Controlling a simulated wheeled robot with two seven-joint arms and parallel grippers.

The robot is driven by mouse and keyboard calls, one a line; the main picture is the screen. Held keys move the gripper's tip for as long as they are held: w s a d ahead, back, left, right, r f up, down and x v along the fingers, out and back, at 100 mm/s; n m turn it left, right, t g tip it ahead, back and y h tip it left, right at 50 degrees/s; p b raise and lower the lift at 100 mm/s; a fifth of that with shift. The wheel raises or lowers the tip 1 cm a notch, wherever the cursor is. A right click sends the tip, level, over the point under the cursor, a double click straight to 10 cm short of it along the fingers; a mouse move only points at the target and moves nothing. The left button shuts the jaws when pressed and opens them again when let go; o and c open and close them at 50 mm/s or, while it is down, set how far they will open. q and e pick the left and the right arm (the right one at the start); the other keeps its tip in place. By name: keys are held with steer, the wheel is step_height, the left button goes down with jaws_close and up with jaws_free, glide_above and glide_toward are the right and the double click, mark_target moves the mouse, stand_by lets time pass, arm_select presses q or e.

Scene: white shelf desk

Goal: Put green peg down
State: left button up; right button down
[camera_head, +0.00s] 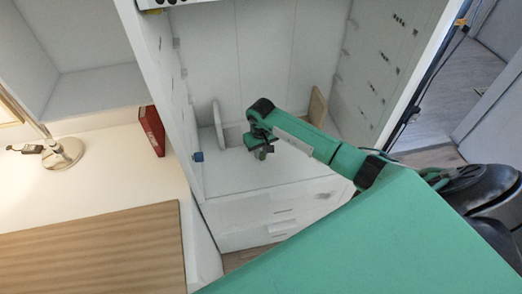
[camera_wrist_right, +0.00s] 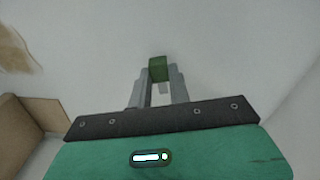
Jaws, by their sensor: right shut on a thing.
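The green peg (camera_wrist_right: 158,67) is held between the grey fingertips of my right gripper (camera_wrist_right: 158,82) in the right wrist view. In the head view my right gripper (camera_head: 261,149) reaches into the white shelf unit (camera_head: 270,178), in front of its back wall. The peg is too small there to tell apart from the gripper. I cannot tell whether the peg touches the shelf surface. My left gripper is in neither view.
A whitish board (camera_head: 218,122) and a tan board (camera_head: 317,103) stand at the back of the compartment. A small blue block (camera_head: 198,156) is by its left wall. A red book (camera_head: 152,130) and a lamp (camera_head: 62,153) are on the desk at left. Drawers (camera_head: 270,214) are below.

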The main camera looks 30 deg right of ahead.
mark_target(261, 153)
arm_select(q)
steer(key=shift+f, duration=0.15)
arm_select(e)
steer(key=shift+f, duration=0.1)
steer(key=c, duration=1.7)
jaws_free()
steer(key=shift+c, duration=0.2)
steer(key=o, duration=0.4)
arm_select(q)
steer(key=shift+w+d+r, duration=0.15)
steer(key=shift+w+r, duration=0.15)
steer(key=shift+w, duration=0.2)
arm_select(e)
steer(key=shift+o, duration=0.2)
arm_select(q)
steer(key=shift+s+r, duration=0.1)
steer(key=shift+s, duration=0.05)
arm_select(e)
step_height(261, 153, up, 3)
steer(key=shift+w+d, duration=0.1)
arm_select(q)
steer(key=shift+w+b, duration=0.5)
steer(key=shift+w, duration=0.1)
arm_select(e)
step_height(261, 153, up, 9)
